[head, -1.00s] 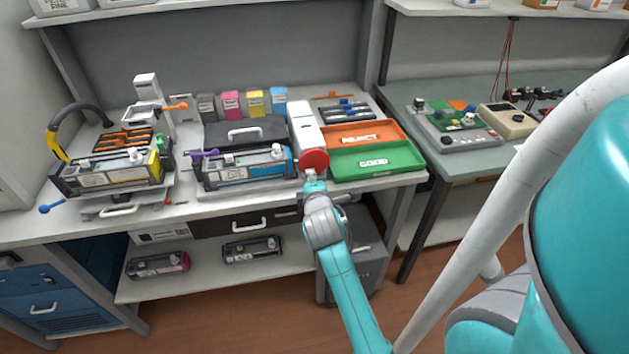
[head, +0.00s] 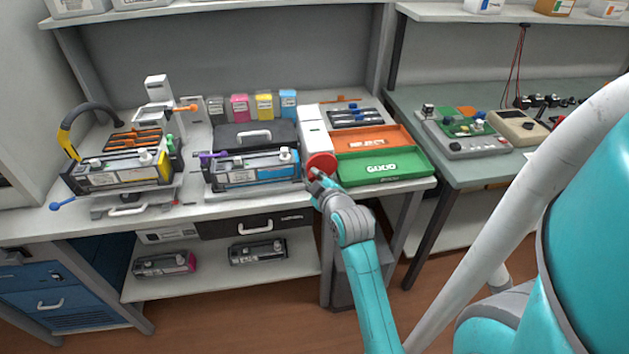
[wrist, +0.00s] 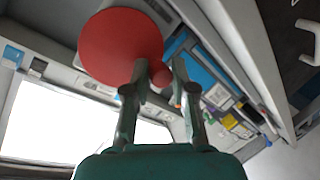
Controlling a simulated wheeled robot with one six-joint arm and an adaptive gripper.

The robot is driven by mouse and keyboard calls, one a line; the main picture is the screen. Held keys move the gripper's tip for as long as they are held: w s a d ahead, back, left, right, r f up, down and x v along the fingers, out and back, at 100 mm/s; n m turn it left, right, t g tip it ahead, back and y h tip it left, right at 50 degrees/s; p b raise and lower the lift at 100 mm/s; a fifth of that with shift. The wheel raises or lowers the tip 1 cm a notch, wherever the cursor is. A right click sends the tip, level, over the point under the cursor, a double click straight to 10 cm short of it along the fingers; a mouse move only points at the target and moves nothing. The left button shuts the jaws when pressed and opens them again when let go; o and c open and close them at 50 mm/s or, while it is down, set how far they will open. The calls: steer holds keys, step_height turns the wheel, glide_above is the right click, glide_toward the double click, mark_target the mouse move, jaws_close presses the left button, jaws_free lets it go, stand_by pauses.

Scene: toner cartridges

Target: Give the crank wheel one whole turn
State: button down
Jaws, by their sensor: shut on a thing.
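The crank wheel (head: 323,160) is a red disc on the front of a white upright unit (head: 314,124), at the right end of the left bench. In the wrist view the red disc (wrist: 118,45) is large, at the upper left. A small red knob (wrist: 160,73) stands at its edge, between my fingers. My gripper (wrist: 160,75) is shut on this knob. In the head view my gripper (head: 316,175) is at the lower edge of the wheel and hides the knob.
A green GOOD tray (head: 410,166) and an orange tray (head: 355,143) lie just right of the wheel. A cartridge with a blue end (head: 250,176) sits close on the left. A second bench (head: 465,175) stands farther right. The floor before the benches looks clear.

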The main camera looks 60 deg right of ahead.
steer(key=shift+m, duration=0.4)
steer(key=shift+r+t, duration=0.1)
steer(key=shift+t, duration=0.2)
steer(key=c, duration=1)
jaws_free()
steer(key=shift+o, duration=0.2)
steer(key=v, duration=0.7)
steer(key=shift+s+r, duration=0.15)
steer(key=shift+s, duration=0.05)
steer(key=shift+a, duration=0.1)
